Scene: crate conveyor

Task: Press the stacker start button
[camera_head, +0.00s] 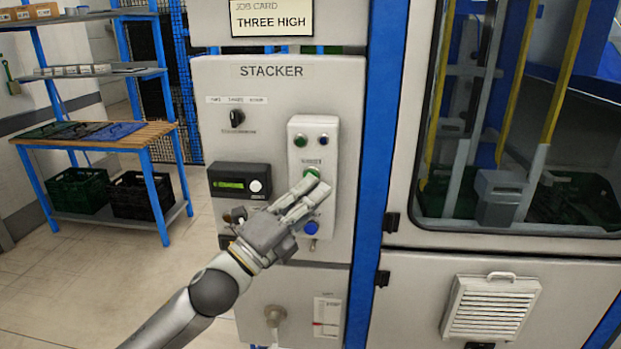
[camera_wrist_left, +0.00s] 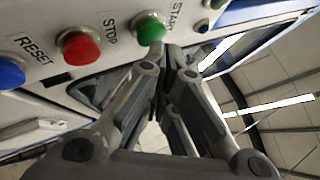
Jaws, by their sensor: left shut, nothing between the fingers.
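The stacker panel (camera_head: 272,130) stands upright, labelled STACKER. The green start button (camera_head: 312,173) shows just above my left fingertips, its lower part covered by them. In the left wrist view the green button (camera_wrist_left: 150,31) stands out from the panel under the word START, with a red stop button (camera_wrist_left: 78,48) beside it. My left gripper (camera_head: 318,187) is shut and empty, its fingers pointing up to the button; in the wrist view its tips (camera_wrist_left: 173,50) lie close beside the button. I cannot tell whether they touch it. The red button is hidden in the head view. My right gripper is not in view.
A blue button (camera_head: 311,227) sits below the gripper. A selector knob (camera_head: 237,118) and a display (camera_head: 238,182) are left of it. A job card (camera_head: 272,18) reads THREE HIGH. A windowed machine (camera_head: 515,110) stands right; a blue-framed shelf (camera_head: 95,140) stands left.

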